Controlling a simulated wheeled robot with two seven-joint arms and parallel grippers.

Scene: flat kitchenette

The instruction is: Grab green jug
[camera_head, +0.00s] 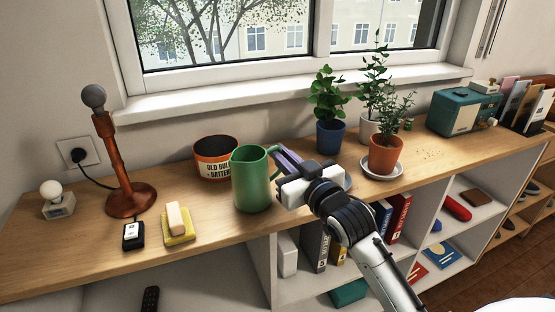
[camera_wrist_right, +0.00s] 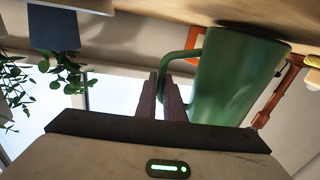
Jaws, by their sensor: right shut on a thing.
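The green jug (camera_head: 252,180) stands upright on the wooden counter under the window. Its handle faces right, towards my right gripper. My right gripper (camera_head: 280,158) is at the handle and shut on it. In the right wrist view the picture is upside down; the green jug (camera_wrist_right: 238,75) is at the upper right, and the two fingers of my right gripper (camera_wrist_right: 172,98) are at its handle. The exact contact is partly hidden by the fingers. My left gripper is not in view.
An orange and black battery tin (camera_head: 215,160) stands just behind the jug. A sponge (camera_head: 178,228), a black device (camera_head: 133,236) and a lamp (camera_head: 125,170) are to the left. Potted plants, including one in a terracotta pot (camera_head: 385,155), stand to the right. Open shelves are below the counter.

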